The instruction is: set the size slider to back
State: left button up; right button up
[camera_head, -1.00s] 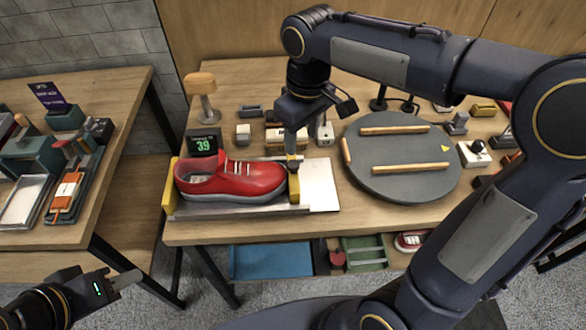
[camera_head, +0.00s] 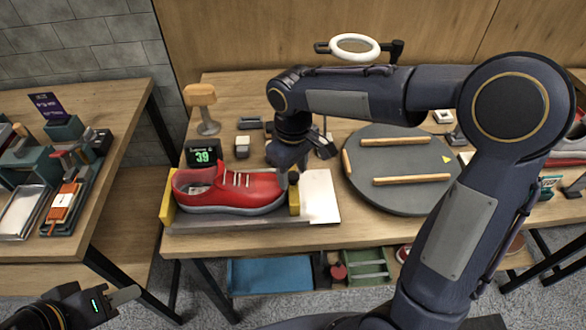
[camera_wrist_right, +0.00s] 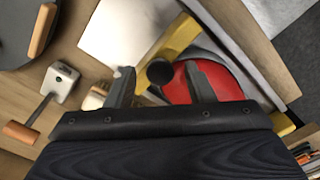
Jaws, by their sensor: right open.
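The sizing device holds a red sneaker (camera_head: 230,190) between a yellow end block (camera_head: 167,200) at left and a yellow size slider (camera_head: 294,200) at the toe, right. Contact cannot be told. In the head view my right wrist hides most of that gripper above the slider. My left gripper (camera_head: 124,296) is at the lower left, away from the device; its opening is unclear.
A grey round turntable (camera_head: 400,200) with wooden bars lies right of the device. A white plate (camera_head: 320,195) lies beside the slider. A wooden-topped stand (camera_head: 202,105) is behind the display. Another table with tools (camera_head: 60,190) stands at left.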

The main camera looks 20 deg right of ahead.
jog(key=shift+c, duration=0.3)
grip_shut()
jog(key=d, duration=0.2)
jog(key=s+d, duration=0.1)
jog(key=d, duration=0.3)
jog(key=shift+s+d, duration=0.15)
jog(key=shift+s, duration=0.1)
jog(key=shift+o, duration=0.3)
grip_release()
notch_tip(320, 180, up, 8)
jog(key=p, duration=0.1)
